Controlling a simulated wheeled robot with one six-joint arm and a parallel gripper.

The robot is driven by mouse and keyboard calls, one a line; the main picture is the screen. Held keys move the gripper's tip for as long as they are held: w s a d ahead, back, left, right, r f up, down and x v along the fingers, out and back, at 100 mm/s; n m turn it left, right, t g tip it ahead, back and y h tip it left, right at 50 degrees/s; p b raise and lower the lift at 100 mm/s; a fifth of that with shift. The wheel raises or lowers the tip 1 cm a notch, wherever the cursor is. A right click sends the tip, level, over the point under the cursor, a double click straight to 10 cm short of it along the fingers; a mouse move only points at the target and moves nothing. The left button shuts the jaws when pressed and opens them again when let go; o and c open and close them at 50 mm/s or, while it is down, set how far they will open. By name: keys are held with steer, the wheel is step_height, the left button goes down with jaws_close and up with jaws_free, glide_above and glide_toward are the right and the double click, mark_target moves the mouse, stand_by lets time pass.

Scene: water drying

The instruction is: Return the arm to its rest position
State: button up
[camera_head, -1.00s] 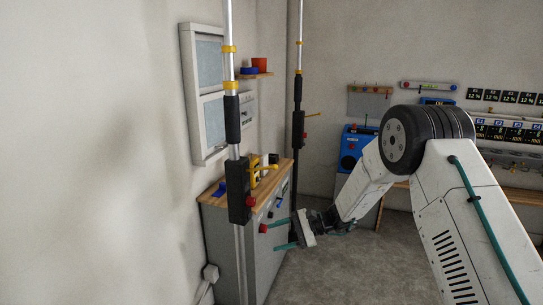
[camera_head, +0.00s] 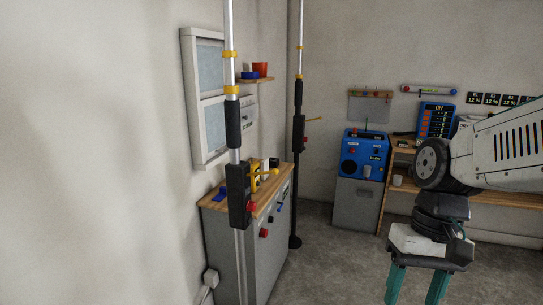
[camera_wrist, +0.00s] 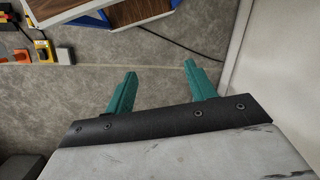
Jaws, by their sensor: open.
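My gripper (camera_head: 417,287) hangs from my white arm at the lower right of the head view. Its two teal fingers point down and stand apart, with nothing between them. In the wrist view my gripper (camera_wrist: 158,80) also shows open and empty, with bare grey floor (camera_wrist: 160,60) behind the fingers. The fingers touch nothing that I can see.
A grey cabinet with a wooden top (camera_head: 218,206) stands left, behind a black and silver pole (camera_head: 233,120). A blue machine (camera_head: 362,155) sits on a grey cabinet (camera_head: 356,205) at the back, beside a wooden bench (camera_head: 401,168). Open floor (camera_head: 325,260) lies between.

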steer(key=s+d+r+t+h, duration=0.1)
steer(key=s+d+r+t, duration=0.2)
steer(key=s, duration=0.4)
steer(key=shift+s+d+r+n+t+h, duration=0.2)
steer(key=shift+d+r+n+t+h, duration=0.1)
steer(key=shift+d+r, duration=0.2)
stand_by(0.4)
